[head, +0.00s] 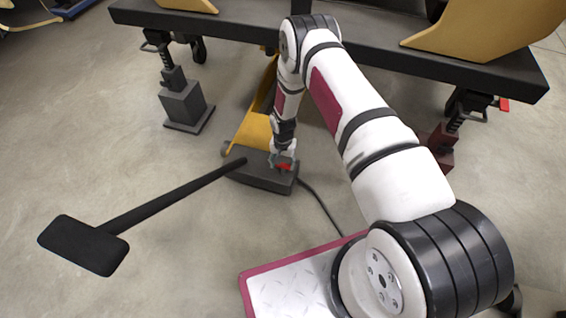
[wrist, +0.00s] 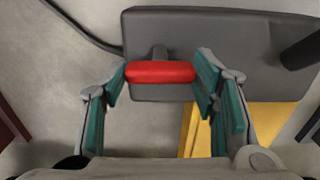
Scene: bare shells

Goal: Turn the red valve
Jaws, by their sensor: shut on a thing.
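The red valve (wrist: 160,72) is a short red bar handle on a grey stem, mounted on a dark grey box (wrist: 228,45). In the wrist view it lies level across the picture, between the teal pads of my gripper (wrist: 160,80). The pads touch or nearly touch its two ends, and my gripper is shut on it. In the head view the red valve (head: 284,167) shows small at the right end of the box (head: 262,181), below my gripper (head: 282,160), which partly hides it.
A black long-handled pedal or lever (head: 84,245) extends left from the box. A cable (head: 322,205) runs from its right side. A yellow part (head: 252,132) stands behind it. A dark platform (head: 240,30) on jack legs crosses the back.

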